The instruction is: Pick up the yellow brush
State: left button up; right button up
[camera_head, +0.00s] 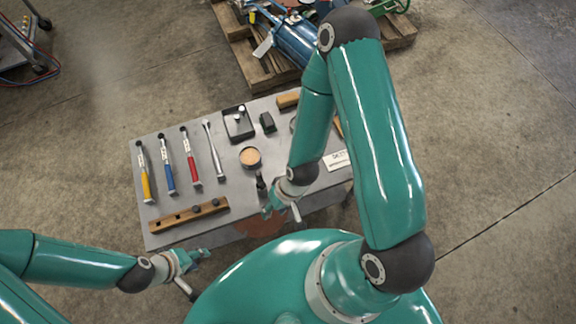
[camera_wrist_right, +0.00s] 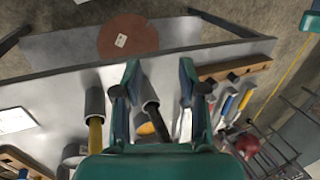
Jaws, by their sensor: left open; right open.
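A yellow-banded long tool (camera_head: 146,181) lies at the far left of the grey table in the head view, beside similar blue and red ones. It also shows at the right of the right wrist view (camera_wrist_right: 247,98). I cannot make out bristles. My right gripper (camera_head: 281,209) is open and empty over the table's near edge, well right of it. In the right wrist view the open fingers (camera_wrist_right: 158,80) frame a grey-ended dark tool (camera_wrist_right: 149,96), apart from it. My left gripper (camera_head: 199,254) is open, off the table's near-left corner.
A wooden rail (camera_head: 188,215) lies near the table's front edge (camera_head: 176,237), between the yellow tool and my left gripper. A round tin (camera_head: 250,157) and a black tray (camera_head: 239,122) stand further right. A grey-ended yellow-handled tool (camera_wrist_right: 95,108) lies left in the wrist view.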

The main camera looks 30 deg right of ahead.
pick_arm(q)
jog(key=shift+a, duration=0.1)
pick_arm(e)
jog(key=shift+a, duration=0.1)
pick_arm(q)
jog(key=shift+o, duration=0.5)
pick_arm(e)
jog(key=shift+o, duration=0.8)
jog(key=shift+w+r, duration=0.1)
jog(key=w+d+r+m+b, duration=0.3)
jog(key=w+r+m+b, duration=0.1)
jog(key=w+r, duration=0.3)
jog(key=w+d+r+m+h+b, duration=0.1)
jog(key=d+r+m+h+b, duration=0.25)
jog(key=d+r+m, duration=0.4)
jog(key=shift+n+g+h, duration=0.25)
jog(key=shift+n+g, duration=0.05)
jog(key=shift+n, duration=0.65)
jog(key=f, duration=0.8)
jog(key=shift+w+d+b, duration=0.1)
jog(key=shift+d+b, duration=0.2)
jog(key=shift+b, duration=0.05)
pick_arm(q)
notch_tip(320, 180, down, 8)
jog(key=shift+f, duration=0.25)
pick_arm(e)
jog(key=f, duration=0.5)
jog(key=shift+w+d+f, duration=0.1)
jog(key=shift+w+d, duration=0.05)
jog(key=shift+d, duration=0.1)
